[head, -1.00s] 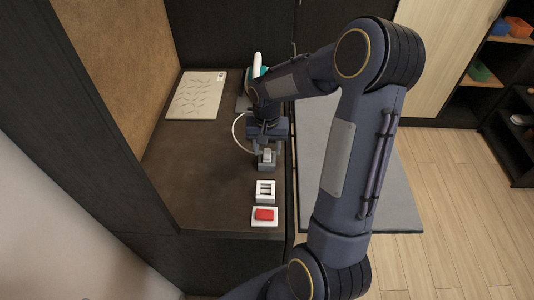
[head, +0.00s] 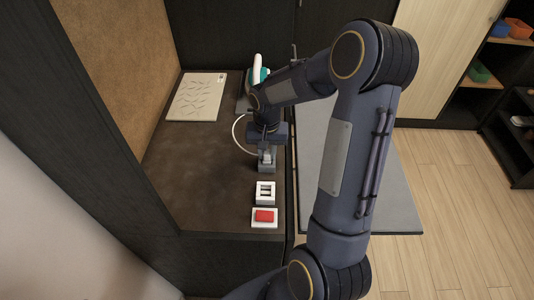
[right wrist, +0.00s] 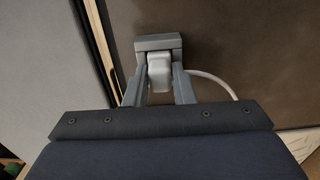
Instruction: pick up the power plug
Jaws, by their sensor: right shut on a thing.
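The power plug (right wrist: 159,75) is a small pale grey block with a white cord, seen in the right wrist view between my fingers. In the head view the plug (head: 267,157) shows just below my right gripper (head: 267,151), partly hidden by it. It sits at a grey holder block (right wrist: 150,43) on the dark counter; whether it is still seated there I cannot tell. My right gripper (right wrist: 160,88) is shut on the plug, one finger on each side. My left gripper is not in view.
A white socket plate (head: 265,192) and a plate with a red switch (head: 264,216) are on the counter in front. A white patterned board (head: 197,96) lies at the back left. A white and teal iron (head: 257,75) stands behind my arm. The counter's left middle is clear.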

